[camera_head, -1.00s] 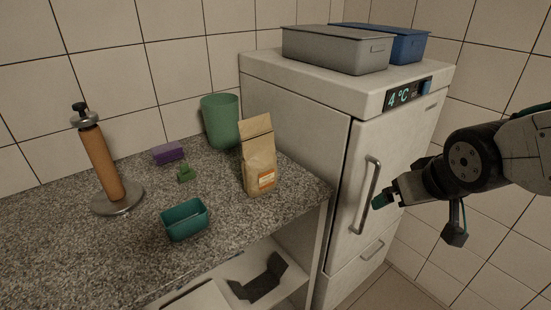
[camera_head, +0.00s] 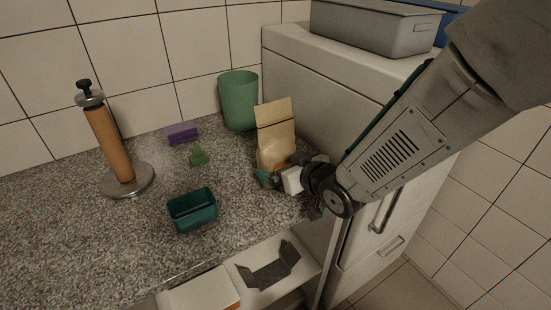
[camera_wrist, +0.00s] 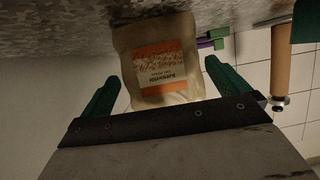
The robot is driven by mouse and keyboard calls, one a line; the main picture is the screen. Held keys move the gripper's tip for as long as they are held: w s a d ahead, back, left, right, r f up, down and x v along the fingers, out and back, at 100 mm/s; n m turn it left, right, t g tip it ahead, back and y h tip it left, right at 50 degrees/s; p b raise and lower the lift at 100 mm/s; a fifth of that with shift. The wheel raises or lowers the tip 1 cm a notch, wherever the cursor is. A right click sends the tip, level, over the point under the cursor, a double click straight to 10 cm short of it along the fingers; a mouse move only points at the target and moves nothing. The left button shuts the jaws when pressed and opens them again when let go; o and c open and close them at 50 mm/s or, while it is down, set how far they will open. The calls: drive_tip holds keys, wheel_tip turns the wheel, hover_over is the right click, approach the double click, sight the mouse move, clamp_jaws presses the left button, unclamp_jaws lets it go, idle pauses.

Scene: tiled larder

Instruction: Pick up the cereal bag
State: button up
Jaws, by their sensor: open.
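The cereal bag (camera_head: 275,128) is a tan paper bag with an orange label, upright on the speckled counter near its right end. In the wrist view the bag (camera_wrist: 158,50) appears upside down, with its label facing my gripper. My gripper (camera_head: 271,176) is low in front of the bag, and its fingers hide part of the bag's lower front. In the wrist view my open gripper (camera_wrist: 160,88) has one green finger on each side of the bag's lower part. I cannot tell whether either finger touches it.
A green cup (camera_head: 238,100) stands just behind the bag. A teal tub (camera_head: 192,211), a small green item (camera_head: 198,157), a purple block (camera_head: 182,133) and a roll holder (camera_head: 112,145) stand to the left. The white fridge (camera_head: 310,85) rises at the right.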

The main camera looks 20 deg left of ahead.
sight(277, 162)
drive_tip(key=x, duration=0.3)
drive_tip(key=shift+a, duration=0.15)
drive_tip(key=shift+c, duration=0.3)
drive_tip(key=c, duration=0.7)
drive_tip(key=shift+r, duration=0.1)
